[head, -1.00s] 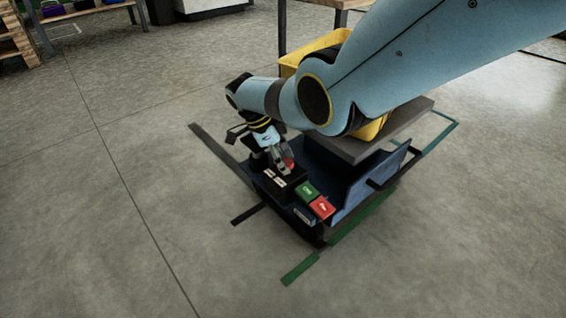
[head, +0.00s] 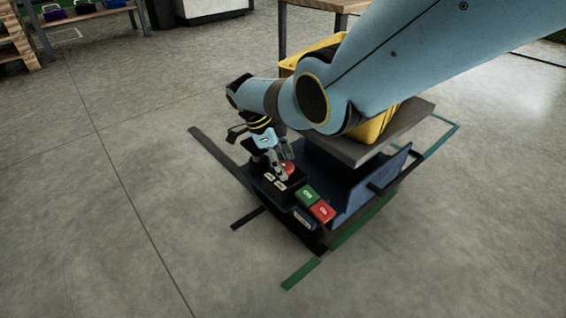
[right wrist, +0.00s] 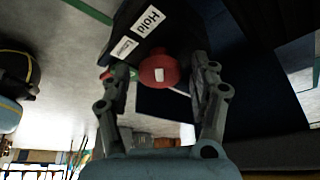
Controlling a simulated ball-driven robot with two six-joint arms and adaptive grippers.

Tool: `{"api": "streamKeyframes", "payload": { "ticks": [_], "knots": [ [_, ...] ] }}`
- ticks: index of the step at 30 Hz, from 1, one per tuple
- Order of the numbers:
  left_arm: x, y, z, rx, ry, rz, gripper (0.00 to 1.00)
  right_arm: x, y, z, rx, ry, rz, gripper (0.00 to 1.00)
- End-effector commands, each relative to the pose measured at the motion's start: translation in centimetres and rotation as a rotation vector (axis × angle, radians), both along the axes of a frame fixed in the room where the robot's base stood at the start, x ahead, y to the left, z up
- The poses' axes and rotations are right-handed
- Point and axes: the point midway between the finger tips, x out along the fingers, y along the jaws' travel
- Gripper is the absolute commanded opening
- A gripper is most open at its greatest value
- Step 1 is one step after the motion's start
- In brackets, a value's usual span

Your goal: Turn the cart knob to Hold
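The cart (head: 372,188) is dark blue, with a black control panel at its near left end. The red knob (right wrist: 158,72) has a small white mark on its face; it also shows in the head view (head: 288,167). A white "Hold" label (right wrist: 148,20) sits beyond the knob in the right wrist view, with a second, smaller label (right wrist: 124,47) beside it, too small to read. My right gripper (right wrist: 159,62) is open, one finger on each side of the knob, with visible gaps in that view. My left gripper is not in view.
A green button (head: 306,195) and a red button (head: 322,210) sit on the cart next to the panel. A yellow crate (head: 375,125) stands on the cart's grey top, partly behind my arm. Coloured floor strips surround the cart. The floor at the left is clear.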

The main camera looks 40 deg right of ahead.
Motion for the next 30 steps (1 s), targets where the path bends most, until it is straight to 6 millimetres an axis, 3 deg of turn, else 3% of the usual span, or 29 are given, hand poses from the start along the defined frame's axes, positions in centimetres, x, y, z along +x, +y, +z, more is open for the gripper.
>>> {"api": "streamKeyframes", "payload": {
  "ticks": [11, 14, 24, 30],
  "knots": [
    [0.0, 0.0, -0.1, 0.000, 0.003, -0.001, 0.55, 0.2, 0.1, 0.5, -0.001, 0.000, 0.000, 0.66],
    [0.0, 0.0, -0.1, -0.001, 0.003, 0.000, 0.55, 0.5, 0.5, 1.7, -0.001, -0.001, 0.001, 0.66],
    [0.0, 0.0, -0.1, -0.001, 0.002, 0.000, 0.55, 2.4, 2.7, 8.6, 0.000, -0.002, 0.001, 0.66],
    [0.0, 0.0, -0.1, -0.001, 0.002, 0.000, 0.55, 3.0, 3.3, 10.7, 0.000, 0.001, 0.001, 0.66]
  ]
}}
